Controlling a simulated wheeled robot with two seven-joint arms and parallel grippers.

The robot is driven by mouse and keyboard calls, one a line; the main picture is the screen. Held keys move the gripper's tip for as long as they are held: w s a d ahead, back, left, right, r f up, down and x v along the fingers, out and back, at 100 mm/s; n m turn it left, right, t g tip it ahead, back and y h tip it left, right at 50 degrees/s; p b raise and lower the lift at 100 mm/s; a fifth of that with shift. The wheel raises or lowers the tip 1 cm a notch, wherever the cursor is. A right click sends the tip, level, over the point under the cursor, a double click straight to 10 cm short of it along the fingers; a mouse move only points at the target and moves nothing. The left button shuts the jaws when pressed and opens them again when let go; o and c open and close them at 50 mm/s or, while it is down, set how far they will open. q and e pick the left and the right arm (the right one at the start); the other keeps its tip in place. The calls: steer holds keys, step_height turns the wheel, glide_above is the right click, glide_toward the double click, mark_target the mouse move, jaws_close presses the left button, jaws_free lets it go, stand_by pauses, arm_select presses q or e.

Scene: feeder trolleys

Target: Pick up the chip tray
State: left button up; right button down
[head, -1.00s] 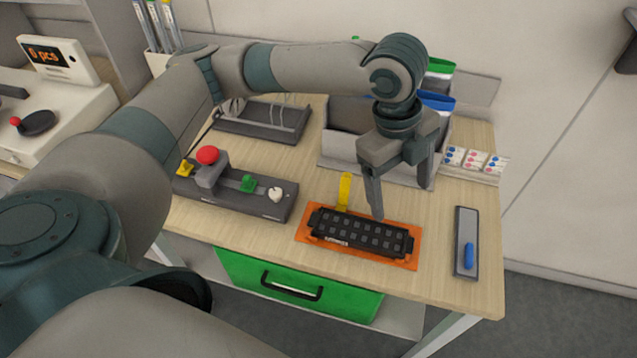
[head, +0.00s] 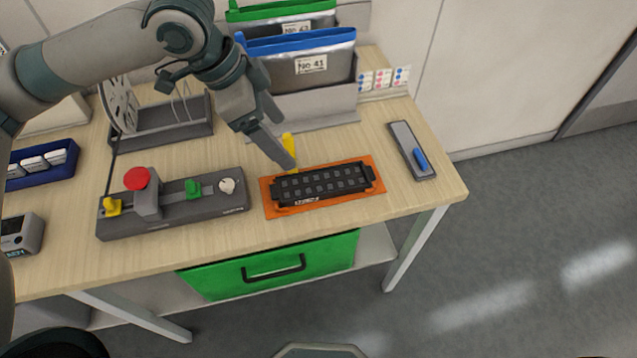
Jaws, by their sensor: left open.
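The chip tray (head: 322,185) is black with rows of small grey squares. It lies on an orange mat (head: 376,181) near the front edge of the table. My left gripper (head: 286,160) is open and empty, pointing down just above and behind the tray's left part. A yellow piece (head: 289,146) stands behind the tray, partly hidden by the gripper's fingers. I cannot tell whether the fingertips touch anything. My right gripper is not in view.
A grey strip with a blue handle (head: 420,159) lies to the right. A bin (head: 318,106) holding bags stands behind. A green drawer (head: 325,259) is below the wooden table (head: 414,196).

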arm_select(q)
steer(key=p, duration=0.2)
glide_toward(320, 183)
steer(key=shift+x, duration=1)
steer(key=shift+f, duration=0.3)
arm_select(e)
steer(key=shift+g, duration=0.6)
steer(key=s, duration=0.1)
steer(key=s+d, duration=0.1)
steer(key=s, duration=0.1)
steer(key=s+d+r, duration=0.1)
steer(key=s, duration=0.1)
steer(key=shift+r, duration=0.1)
arm_select(q)
steer(key=shift+p, duration=0.3)
steer(key=shift+d+f, duration=0.15)
steer(key=shift+f, duration=0.1)
steer(key=p+x, duration=0.1)
steer(key=x, duration=0.3)
steer(key=shift+p, duration=0.4)
steer(key=shift+w+d+f, duration=0.1)
steer(key=shift+f, duration=0.2)
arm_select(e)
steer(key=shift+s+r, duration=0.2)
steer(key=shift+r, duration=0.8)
